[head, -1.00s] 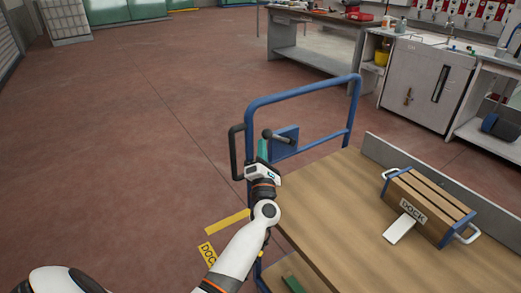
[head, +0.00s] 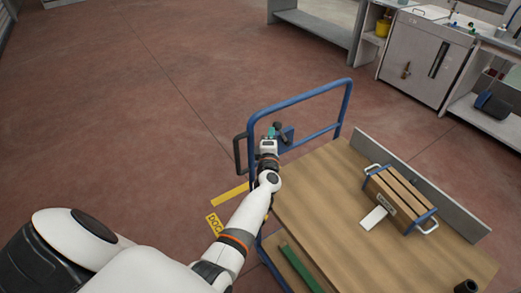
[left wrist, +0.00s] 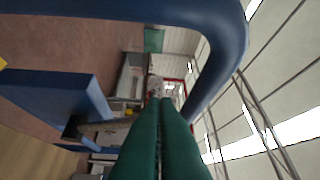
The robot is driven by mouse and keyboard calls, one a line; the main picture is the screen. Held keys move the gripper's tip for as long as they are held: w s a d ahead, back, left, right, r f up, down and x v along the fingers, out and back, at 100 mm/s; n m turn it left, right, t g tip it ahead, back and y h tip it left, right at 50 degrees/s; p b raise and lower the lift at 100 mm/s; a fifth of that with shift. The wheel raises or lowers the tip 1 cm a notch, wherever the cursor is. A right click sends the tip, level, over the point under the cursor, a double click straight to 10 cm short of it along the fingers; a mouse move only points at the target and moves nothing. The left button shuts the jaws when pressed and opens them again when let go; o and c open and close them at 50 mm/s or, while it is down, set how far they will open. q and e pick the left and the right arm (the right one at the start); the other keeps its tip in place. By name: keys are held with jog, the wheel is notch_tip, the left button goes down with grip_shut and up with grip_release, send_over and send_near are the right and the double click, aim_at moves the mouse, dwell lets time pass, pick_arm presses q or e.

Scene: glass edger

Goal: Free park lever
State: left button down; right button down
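The park lever (head: 279,126), a dark bar with a round knob, is on a blue plate (head: 288,135) at the handle frame of a cart. My left gripper (head: 271,132), with green fingers, is at the lever, just left of its knob. In the left wrist view the two fingers (left wrist: 160,105) lie side by side with no clear gap. There the grey lever bar (left wrist: 112,125) runs from the blue plate (left wrist: 62,98) to behind a finger. Whether they touch is hidden. My right gripper is out of view.
The blue tubular frame (head: 300,97) rises around the lever, with a black handle (head: 239,152) on its left. The wooden cart deck (head: 320,195) carries a slatted crate (head: 400,198). Yellow floor markings (head: 228,197) lie left of the cart. Open red floor is beyond.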

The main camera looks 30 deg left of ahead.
pick_arm(q)
jog(key=shift+w+d+r, duration=0.25)
jog(key=shift+w+r, duration=0.25)
jog(key=shift+w, duration=0.1)
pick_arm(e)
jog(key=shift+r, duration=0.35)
pick_arm(q)
jog(key=shift+r, duration=0.15)
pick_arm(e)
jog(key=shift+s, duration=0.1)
